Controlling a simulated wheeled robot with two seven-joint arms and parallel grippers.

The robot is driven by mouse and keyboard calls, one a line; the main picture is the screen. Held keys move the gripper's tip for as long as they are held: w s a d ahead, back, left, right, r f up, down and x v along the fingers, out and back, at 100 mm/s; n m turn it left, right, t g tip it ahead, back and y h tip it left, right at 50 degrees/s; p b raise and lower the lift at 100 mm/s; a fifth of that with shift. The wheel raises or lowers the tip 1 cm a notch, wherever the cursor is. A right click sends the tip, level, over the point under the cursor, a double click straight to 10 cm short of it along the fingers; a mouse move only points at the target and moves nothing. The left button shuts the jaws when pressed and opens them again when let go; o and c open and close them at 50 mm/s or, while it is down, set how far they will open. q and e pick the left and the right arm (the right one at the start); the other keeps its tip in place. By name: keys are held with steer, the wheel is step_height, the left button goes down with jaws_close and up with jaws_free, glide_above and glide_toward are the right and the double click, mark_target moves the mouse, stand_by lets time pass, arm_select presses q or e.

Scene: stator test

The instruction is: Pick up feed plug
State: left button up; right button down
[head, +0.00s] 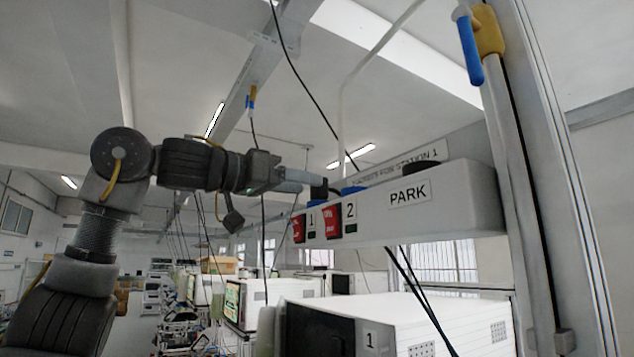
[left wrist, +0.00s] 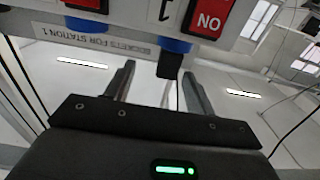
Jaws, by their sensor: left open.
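A black plug (head: 318,187), which looks like the feed plug, sits at the left end of the socket rail (head: 450,205), by the number 1. In the left wrist view the black plug (left wrist: 170,66) stands against a blue socket (left wrist: 168,44). My left gripper (head: 303,178) reaches in from the left, right at the plug. In the left wrist view its two fingers (left wrist: 158,80) are apart, with the plug between them near the tips. Whether they touch it I cannot tell. My right gripper is not in view.
A second blue socket (head: 352,190) and a PARK label (head: 409,192) are further right. A white cabinet (head: 450,325) stands below. Dark cables hang nearby, and a post (head: 520,180) stands at right.

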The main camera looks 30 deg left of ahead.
mark_target(313, 190)
arm_select(q)
steer(key=w, duration=0.1)
steer(key=w+f, duration=0.1)
steer(key=w, duration=0.1)
steer(key=shift+w+d, duration=0.2)
steer(key=shift+w+r+p, duration=0.25)
steer(key=shift+r+p, duration=0.1)
steer(key=shift+p, duration=0.3)
steer(key=shift+w+d+r+p, duration=0.35)
steer(key=shift+d+r+p, duration=0.2)
steer(key=shift+p, duration=0.6)
steer(key=shift+f+p+x, duration=0.25)
steer(key=shift+p+x, duration=0.1)
steer(key=shift+x, duration=0.8)
steer(key=shift+w+f, duration=0.2)
steer(key=shift+w, duration=0.2)
steer(key=shift+s+a, duration=0.1)
steer(key=shift+s, duration=0.1)
steer(key=shift+c, duration=0.8)
steer(key=shift+s, duration=0.1)
steer(key=shift+c, duration=1.2)
steer(key=c, duration=0.7)
steer(key=shift+o, duration=0.2)
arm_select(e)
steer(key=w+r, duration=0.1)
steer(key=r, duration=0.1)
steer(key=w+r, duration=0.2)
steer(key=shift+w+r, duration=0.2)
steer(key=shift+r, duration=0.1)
